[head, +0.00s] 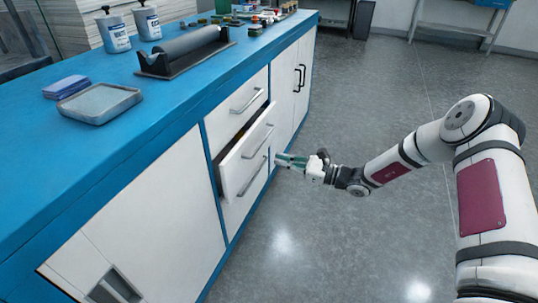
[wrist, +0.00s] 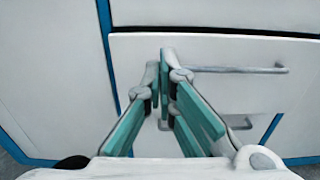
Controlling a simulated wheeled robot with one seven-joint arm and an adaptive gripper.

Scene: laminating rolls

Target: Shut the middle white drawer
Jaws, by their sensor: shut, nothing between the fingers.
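The middle white drawer (head: 238,172) stands partly out of the blue-and-white cabinet in the head view, with a dark gap showing above its front. Its front (wrist: 215,90) and bar handle (wrist: 240,70) face me in the wrist view. My gripper (head: 281,159) is shut and empty, just in front of the drawer's front. In the wrist view its green-padded fingers (wrist: 160,66) are together and point at the front, left of the handle. I cannot tell whether the fingertips touch it.
A white drawer (head: 231,113) above and another (head: 240,206) below look closed. The grey floor (head: 330,235) is clear.

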